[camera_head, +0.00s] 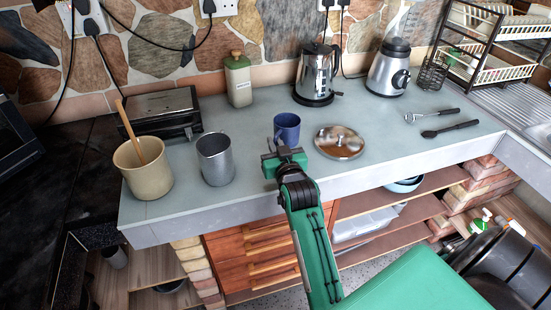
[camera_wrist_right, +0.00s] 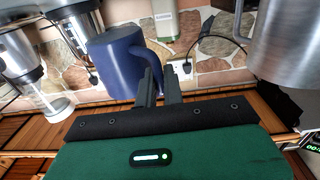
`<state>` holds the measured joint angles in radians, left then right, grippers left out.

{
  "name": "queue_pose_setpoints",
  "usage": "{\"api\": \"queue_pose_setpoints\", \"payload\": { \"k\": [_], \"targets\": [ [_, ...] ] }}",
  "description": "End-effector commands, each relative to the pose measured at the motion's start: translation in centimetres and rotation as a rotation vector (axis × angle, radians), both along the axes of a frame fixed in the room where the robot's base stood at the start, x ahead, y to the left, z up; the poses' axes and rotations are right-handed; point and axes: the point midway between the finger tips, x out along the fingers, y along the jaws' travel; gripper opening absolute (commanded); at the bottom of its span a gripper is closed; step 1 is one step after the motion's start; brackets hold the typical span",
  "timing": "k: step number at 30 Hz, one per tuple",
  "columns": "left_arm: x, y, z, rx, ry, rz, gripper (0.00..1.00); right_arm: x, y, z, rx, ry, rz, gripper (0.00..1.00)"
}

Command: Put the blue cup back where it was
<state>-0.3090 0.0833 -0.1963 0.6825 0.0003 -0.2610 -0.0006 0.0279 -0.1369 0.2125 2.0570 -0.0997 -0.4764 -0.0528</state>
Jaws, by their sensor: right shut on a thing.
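The blue cup (camera_head: 287,127) is at the middle of the counter (camera_head: 248,178) in the head view, opening up. I cannot tell whether its base touches the counter. In the right wrist view the blue cup (camera_wrist_right: 118,66) is close, with its handle between my fingers. My right gripper (camera_head: 284,156) is shut on the handle, at the near side of the cup; its two dark fingers (camera_wrist_right: 159,88) show in the wrist view. My left gripper is in neither view.
A grey metal mug (camera_head: 215,160) and a beige crock (camera_head: 145,170) stand left of the cup. A shiny lid (camera_head: 340,142) lies to the right. A kettle (camera_head: 315,75), green canister (camera_head: 238,80) and blender (camera_head: 388,70) stand behind. The counter front right of the lid is clear.

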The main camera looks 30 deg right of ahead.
Motion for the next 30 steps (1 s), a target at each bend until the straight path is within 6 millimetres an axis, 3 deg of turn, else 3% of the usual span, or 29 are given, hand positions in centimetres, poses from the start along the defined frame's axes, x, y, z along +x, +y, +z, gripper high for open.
{"api": "queue_pose_setpoints", "payload": {
  "k": [13,26,27,30],
  "targets": [
    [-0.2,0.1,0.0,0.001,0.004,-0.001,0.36,0.0,0.0,-5.2,0.0,0.001,0.001,0.0],
    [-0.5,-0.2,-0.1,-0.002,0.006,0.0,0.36,0.0,0.0,-5.9,0.0,-0.001,0.0,0.0],
    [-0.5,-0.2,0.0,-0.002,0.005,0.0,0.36,0.0,0.0,-5.8,0.0,-0.001,0.0,0.17],
    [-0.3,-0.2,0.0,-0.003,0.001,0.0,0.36,0.0,0.0,-5.8,0.0,-0.001,0.0,0.31]
  ]
}}
